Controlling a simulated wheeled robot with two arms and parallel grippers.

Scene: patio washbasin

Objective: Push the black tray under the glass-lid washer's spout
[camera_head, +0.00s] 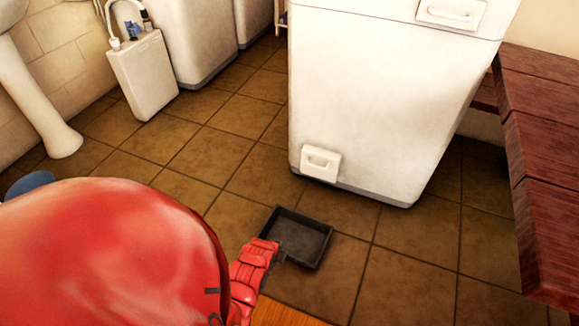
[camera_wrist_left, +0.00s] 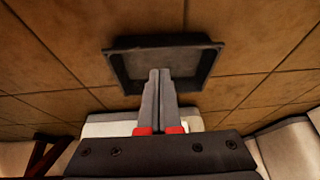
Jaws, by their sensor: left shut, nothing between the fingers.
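The black tray (camera_head: 302,237) lies flat and empty on the tiled floor, in front of a large white washer (camera_head: 385,100) and apart from its base. This washer has a small white handle-like fitting (camera_head: 321,163) low on its front face; I cannot see a glass lid, and I cannot tell whether the fitting is the spout. My left gripper (camera_head: 282,257) is at the tray's near-left edge. In the left wrist view its shut, empty fingers (camera_wrist_left: 160,74) overlap the tray (camera_wrist_left: 165,41); contact is unclear. My right gripper is not in view.
A dark red wooden bench (camera_head: 545,170) stands at the right. A small white unit with a hose (camera_head: 143,75) and other white machines (camera_head: 205,40) stand at the back left. A white pedestal (camera_head: 40,90) is at the far left. Floor between tray and washer is clear.

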